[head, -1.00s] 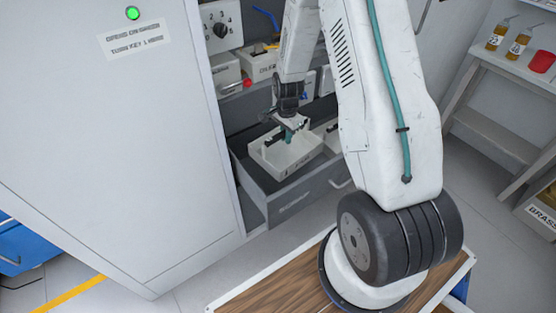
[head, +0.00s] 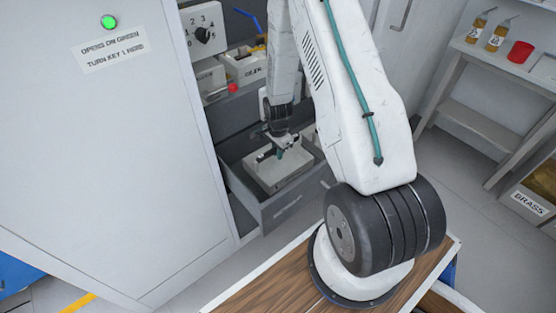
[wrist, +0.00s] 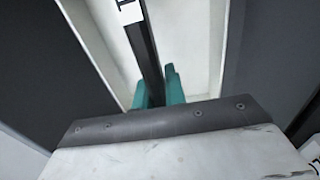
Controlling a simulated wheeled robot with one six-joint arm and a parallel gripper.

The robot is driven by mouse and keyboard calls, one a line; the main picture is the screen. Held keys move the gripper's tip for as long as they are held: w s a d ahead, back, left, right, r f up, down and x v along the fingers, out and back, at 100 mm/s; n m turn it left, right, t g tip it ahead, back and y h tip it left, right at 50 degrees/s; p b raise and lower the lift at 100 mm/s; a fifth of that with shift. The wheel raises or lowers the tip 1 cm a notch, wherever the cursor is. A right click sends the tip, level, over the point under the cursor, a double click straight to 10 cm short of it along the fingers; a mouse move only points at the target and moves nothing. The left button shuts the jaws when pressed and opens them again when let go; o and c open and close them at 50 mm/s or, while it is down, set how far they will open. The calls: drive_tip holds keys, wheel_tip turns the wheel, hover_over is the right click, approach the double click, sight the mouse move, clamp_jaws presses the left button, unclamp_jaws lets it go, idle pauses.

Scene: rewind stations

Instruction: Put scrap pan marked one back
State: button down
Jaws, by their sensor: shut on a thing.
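A white scrap pan (head: 268,187) with a black bar across it sits within the open grey drawer (head: 287,207). My gripper (head: 279,154) comes down from above with its teal fingers shut on that bar. In the wrist view, the black bar (wrist: 142,45) runs between the teal fingers (wrist: 158,88), with the pan's white walls (wrist: 200,50) on both sides. A white label (wrist: 131,10) with a dark mark is cut off at the top, and I cannot read its number. Whether the pan rests on the drawer floor is hidden.
A large pale cabinet (head: 110,150) with a green lamp (head: 108,22) stands close on the left. Part of another white container (head: 309,146) shows in the drawer behind my arm. A shelf with a labelled bin (head: 248,68) is above. A bench (head: 480,120) stands right.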

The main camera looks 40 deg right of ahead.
sight(278, 167)
drive_tip(key=shift+f, duration=1.85)
drive_tip(key=c, duration=1.5)
unclamp_jaws()
drive_tip(key=shift+o, duration=0.2)
